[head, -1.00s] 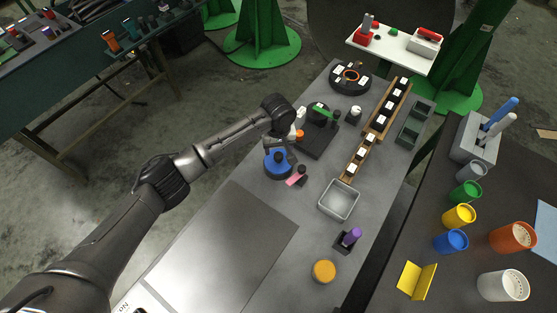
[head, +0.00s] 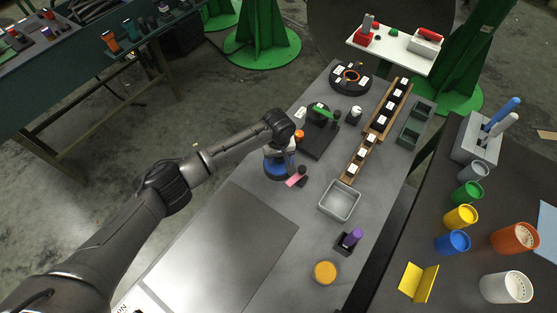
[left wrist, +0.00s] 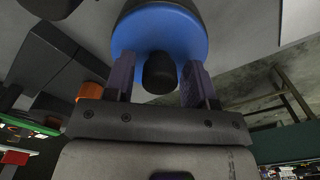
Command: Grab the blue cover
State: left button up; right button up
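The blue cover (head: 276,171) is a round blue piece on the grey table, partly hidden behind my left gripper and wrist in the head view. In the left wrist view the blue cover (left wrist: 160,30) fills the top, with a black knob (left wrist: 159,73) on it. My left gripper (left wrist: 160,85) is open, one finger on each side of the knob. Gaps show between the knob and both fingers. The gripper (head: 281,152) is over the cover in the head view. My right gripper is not in view.
A pink-handled piece (head: 297,178) lies close right of the cover. A black plate (head: 318,140) with a green-topped part is just behind. A clear tray (head: 340,200), a purple-topped piece (head: 352,237) and an orange round piece (head: 325,272) lie nearer. The front-left steel sheet (head: 225,245) is bare.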

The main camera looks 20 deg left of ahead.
pick_arm(q)
jog(key=c, duration=0.9)
grip_shut()
jog(key=shift+r, duration=0.15)
